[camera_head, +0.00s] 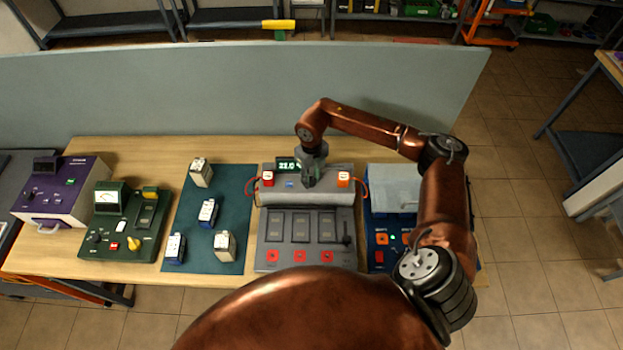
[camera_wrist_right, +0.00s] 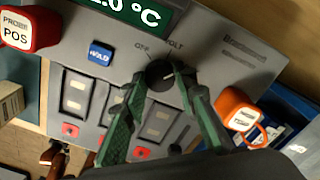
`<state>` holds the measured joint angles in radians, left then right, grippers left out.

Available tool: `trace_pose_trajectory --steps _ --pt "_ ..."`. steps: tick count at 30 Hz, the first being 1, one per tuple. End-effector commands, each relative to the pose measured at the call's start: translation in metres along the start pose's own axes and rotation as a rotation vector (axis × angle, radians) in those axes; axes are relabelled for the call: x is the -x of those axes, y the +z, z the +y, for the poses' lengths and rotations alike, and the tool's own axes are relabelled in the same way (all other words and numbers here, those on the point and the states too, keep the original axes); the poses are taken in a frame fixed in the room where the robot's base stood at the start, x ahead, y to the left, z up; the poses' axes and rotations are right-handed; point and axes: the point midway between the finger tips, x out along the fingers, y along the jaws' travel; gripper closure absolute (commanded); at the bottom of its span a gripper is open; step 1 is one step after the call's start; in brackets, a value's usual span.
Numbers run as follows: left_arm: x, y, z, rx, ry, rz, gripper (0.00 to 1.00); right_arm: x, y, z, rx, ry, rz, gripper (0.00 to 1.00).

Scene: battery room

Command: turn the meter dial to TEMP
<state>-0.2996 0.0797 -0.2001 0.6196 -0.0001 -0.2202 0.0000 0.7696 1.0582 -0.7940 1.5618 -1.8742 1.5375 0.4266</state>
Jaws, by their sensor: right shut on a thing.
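The meter (camera_head: 335,200) is a grey unit in the middle of the bench, with a lit green display (camera_head: 287,164). In the right wrist view the display (camera_wrist_right: 125,8) shows "°C" after digits that are partly cut off. The black dial (camera_wrist_right: 160,74) has a pale pointer mark; OFF is printed at its upper left and VOLT at its upper right. I cannot read a TEMP label; the fingers cover part of the panel. My right gripper (camera_head: 311,180) comes down from above, its green fingers (camera_wrist_right: 160,84) shut on the dial. My left gripper is not in view.
A red probe block (camera_wrist_right: 30,30) and an orange block (camera_wrist_right: 238,110) flank the dial. A blue HOLD button (camera_wrist_right: 100,53) is near it. A teal mat (camera_head: 190,245) with several small cells lies left, beside a green tester (camera_head: 120,220). A partition (camera_head: 200,95) stands behind.

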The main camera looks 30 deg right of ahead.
Motion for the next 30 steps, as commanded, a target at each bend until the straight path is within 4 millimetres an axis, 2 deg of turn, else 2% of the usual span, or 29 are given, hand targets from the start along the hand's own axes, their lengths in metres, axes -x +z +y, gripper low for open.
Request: trace_pose_trajectory --steps 12,30 --pt "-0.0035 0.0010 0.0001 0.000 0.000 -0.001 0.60 0.0016 0.0019 -0.0005 -0.218 0.000 -0.005 0.98" --pt "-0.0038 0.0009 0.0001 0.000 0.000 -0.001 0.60 0.0024 0.0025 -0.0010 -0.261 0.000 -0.007 0.98"
